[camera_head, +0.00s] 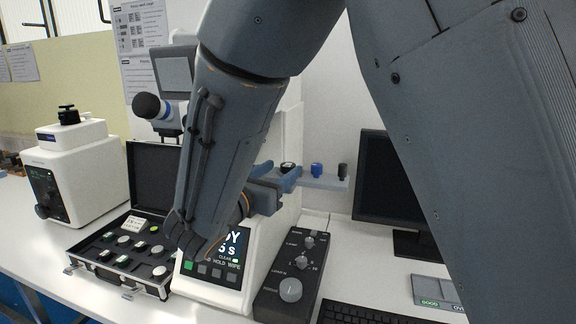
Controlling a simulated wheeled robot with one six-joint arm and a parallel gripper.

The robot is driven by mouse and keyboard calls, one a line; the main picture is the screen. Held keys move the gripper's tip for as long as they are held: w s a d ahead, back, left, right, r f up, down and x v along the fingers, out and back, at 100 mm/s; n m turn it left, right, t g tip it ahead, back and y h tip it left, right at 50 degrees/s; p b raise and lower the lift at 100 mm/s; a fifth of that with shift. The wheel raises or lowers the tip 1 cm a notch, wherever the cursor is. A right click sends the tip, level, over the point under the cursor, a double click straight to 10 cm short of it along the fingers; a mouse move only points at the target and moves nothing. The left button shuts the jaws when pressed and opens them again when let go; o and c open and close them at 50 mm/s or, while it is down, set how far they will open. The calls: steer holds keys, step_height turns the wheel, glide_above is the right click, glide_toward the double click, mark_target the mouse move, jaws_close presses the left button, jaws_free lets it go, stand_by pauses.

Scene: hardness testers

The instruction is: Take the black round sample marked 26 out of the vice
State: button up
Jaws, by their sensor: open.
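My arm comes down across the middle of the view and hides much of the tester (286,127) behind it. My gripper (281,173) is at the arm's lower right side, its blue-grey fingers apart and pointing away from me, in front of the tester. A small black round-topped thing (288,167) shows beside the fingertips. I cannot tell whether it is the sample marked 26, as no number is readable on it. I cannot make out the vice; my arm or gripper may hide it.
A shelf (325,183) bears a blue piece (317,170) and a dark piece (342,171). An open case (109,268) of several samples lies left. A knobbed control box (287,291), monitor (388,180), keyboard (365,315) and labelled tray (428,285) stand right. Another tester (80,175) is far left.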

steer(key=shift+x, duration=1.05)
steer(key=c, duration=1.1)
steer(key=shift+c, duration=0.2)
steer(key=shift+r, duration=0.2)
